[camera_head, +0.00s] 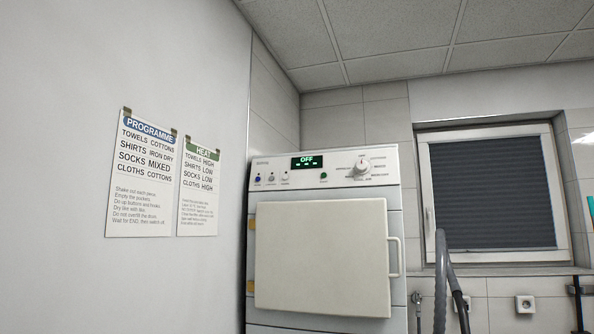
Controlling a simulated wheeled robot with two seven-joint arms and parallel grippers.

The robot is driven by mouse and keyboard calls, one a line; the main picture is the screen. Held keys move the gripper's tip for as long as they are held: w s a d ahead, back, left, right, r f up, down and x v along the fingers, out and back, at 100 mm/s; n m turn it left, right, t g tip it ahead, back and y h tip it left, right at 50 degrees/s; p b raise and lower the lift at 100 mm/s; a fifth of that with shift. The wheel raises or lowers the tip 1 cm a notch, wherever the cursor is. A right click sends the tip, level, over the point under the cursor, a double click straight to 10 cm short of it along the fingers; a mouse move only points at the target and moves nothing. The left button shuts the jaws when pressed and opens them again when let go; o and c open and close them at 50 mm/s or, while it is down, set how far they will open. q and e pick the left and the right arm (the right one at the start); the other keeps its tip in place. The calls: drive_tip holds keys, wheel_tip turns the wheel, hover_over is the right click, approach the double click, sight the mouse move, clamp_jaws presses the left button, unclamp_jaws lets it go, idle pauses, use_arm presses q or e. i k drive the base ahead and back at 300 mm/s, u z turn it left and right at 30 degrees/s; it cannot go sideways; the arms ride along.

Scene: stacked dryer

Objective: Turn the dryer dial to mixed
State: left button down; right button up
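The white dryer (260,222) stands in the corner, with its control panel along the top. The round dial (361,167) is at the right of the panel, with small labels around it that are too small to read surely. Where the dial points cannot be told for sure. The green display (307,162) reads OFF. Small buttons sit left of the display, and a green one (323,176) sits below it. The square door (320,255) with a handle (394,257) at its right looks shut. Neither of my grippers is in view.
A programme sheet (146,200) and a heat sheet (199,210) hang on the left wall. The programme sheet lists socks as mixed. A wall socket (525,304) is at the lower right.

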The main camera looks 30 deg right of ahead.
sight(362, 167)
drive_tip(key=u, duration=0.05)
drive_tip(key=i, duration=0.95)
drive_tip(key=z, duration=0.7)
drive_tip(key=i, duration=0.5)
drive_tip(key=z, duration=0.5)
